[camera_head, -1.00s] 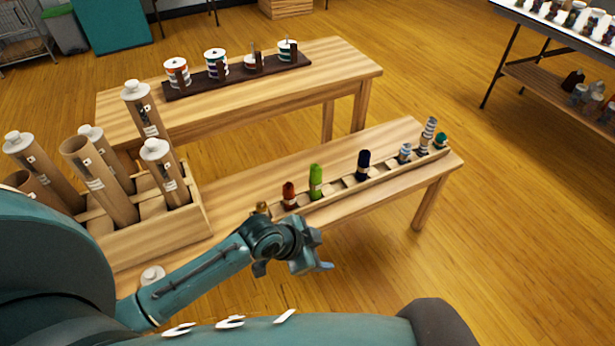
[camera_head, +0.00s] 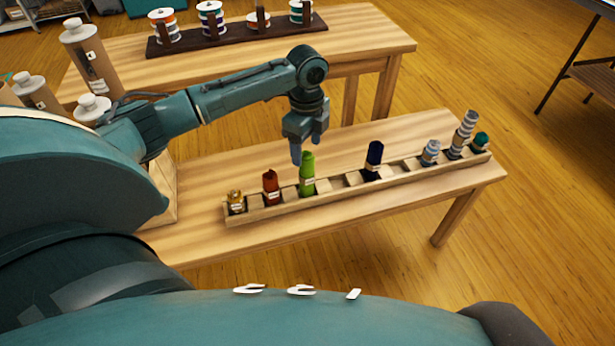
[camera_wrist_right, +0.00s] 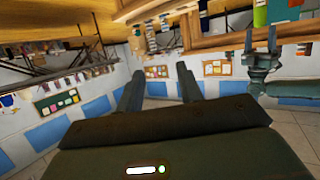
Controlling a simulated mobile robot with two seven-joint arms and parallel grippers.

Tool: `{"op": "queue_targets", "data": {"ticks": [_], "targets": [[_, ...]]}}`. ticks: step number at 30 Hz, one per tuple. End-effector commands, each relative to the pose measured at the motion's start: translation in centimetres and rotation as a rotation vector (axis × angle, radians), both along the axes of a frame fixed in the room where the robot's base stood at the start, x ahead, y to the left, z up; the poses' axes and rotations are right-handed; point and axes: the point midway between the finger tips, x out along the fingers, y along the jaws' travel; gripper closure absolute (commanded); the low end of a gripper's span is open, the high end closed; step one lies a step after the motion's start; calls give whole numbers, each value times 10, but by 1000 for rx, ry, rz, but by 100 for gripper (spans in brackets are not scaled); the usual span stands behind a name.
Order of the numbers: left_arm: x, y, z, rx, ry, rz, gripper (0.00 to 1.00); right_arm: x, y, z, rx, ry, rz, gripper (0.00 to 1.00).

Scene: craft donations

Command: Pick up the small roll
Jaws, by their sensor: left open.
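Several rolls of differing height stand in a long wooden rack (camera_head: 330,193) on the near table. From left to right they are a short gold roll (camera_head: 236,202), a red roll (camera_head: 271,187), a tall green roll (camera_head: 307,174), a navy roll (camera_head: 374,160), a short grey-blue roll (camera_head: 431,152), a tall striped roll (camera_head: 463,134) and a short teal roll (camera_head: 480,142). My left gripper (camera_head: 307,149) points down, open and empty, at the top of the green roll; I cannot tell whether they touch. In the right wrist view, my right gripper (camera_wrist_right: 158,86) has its fingers apart with nothing between them.
The near table (camera_head: 225,165) has free room behind the rack. Cardboard tubes with white caps (camera_head: 88,62) stand at the left, partly hidden by my arm. A dark tray (camera_head: 240,36) with striped spools is on the far table (camera_head: 375,42).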

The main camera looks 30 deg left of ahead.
Motion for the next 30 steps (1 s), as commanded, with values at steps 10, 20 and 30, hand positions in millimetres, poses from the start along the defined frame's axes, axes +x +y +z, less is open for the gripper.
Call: {"op": "queue_targets", "data": {"ticks": [10,20,30], "targets": [[0,0,-32,-1,0,0,38,2,4,-12,-23,2,19,64],[-1,3,-76,0,-2,0,38,9,7,-18,-35,-94,29,64],[0,3,-77,-1,-3,0,45,10,7,-15,-34,-105,28,64]]}}
